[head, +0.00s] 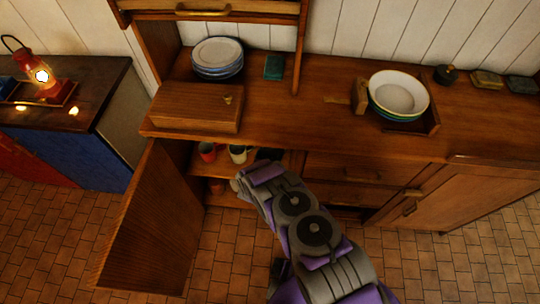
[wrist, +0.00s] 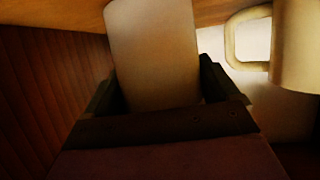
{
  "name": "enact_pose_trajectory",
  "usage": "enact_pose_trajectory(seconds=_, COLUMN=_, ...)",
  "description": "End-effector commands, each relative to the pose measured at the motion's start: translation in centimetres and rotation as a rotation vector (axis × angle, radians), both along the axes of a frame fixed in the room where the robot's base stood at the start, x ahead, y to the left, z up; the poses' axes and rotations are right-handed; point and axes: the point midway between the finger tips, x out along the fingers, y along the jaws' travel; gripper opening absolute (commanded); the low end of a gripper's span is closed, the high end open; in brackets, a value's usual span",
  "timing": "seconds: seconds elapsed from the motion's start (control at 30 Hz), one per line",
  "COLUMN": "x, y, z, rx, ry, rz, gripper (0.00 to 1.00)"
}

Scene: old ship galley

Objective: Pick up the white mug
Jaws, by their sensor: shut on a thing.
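In the wrist view, my gripper (wrist: 158,85) is shut around a pale, smooth, round-sided white mug (wrist: 152,45), with one dark finger on each side. No handle shows on this mug. In the head view, my gripper (head: 268,156) is partly hidden by my arm, at the shelf inside the open cabinet. A white mug (head: 238,154) shows on that shelf just left of my gripper; I cannot tell whether it is the held one.
A second pale mug (wrist: 297,45) with its handle toward my gripper is close on the right in the wrist view. A red mug (head: 207,152) stands on the shelf. The open cabinet door (head: 150,220) is at left. The countertop (head: 300,110) lies above.

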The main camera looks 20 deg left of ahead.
Motion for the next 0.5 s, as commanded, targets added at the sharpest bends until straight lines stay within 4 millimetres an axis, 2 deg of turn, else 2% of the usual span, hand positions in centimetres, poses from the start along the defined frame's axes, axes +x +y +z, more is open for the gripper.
enact_pose_trajectory(seconds=0.27, x=0.2, y=0.1, z=4.1, rx=0.004, ry=-0.006, rz=0.000, gripper=0.50)
enact_pose_trajectory(seconds=0.5, x=-5.7, y=1.1, z=4.1, rx=0.000, ry=-0.002, rz=0.005, gripper=0.50)
